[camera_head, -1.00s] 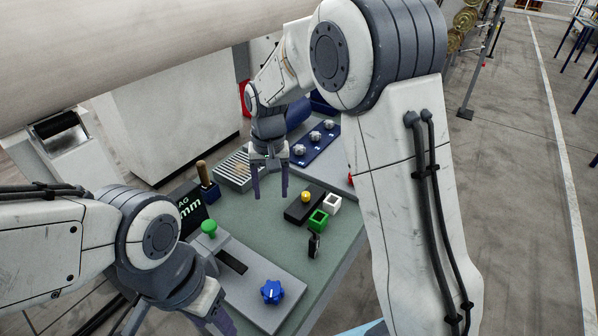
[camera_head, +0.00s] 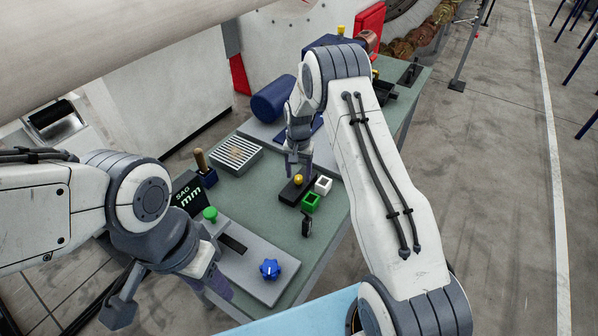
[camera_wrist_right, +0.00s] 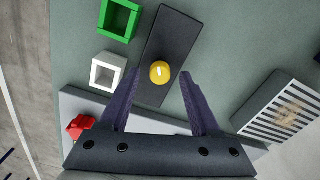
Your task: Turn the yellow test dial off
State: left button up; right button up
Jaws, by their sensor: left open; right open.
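The yellow test dial (camera_head: 298,179) is a small round knob on a black box (camera_head: 291,195) on the green bench. In the right wrist view the dial (camera_wrist_right: 159,72) lies between the fingertips and bears a short white mark. My right gripper (camera_head: 299,168) is open, with its fingers pointing down at the dial from above. In the right wrist view its two fingers (camera_wrist_right: 158,77) are spread on either side of the dial; I cannot tell whether they touch it. My left gripper (camera_head: 172,298) is open and empty at the lower left, off the bench's near edge.
A slatted grey box (camera_head: 236,154) stands left. A red knob (camera_wrist_right: 80,126) is near.

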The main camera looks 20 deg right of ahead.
jog(key=shift+f, duration=0.7)
grip_shut()
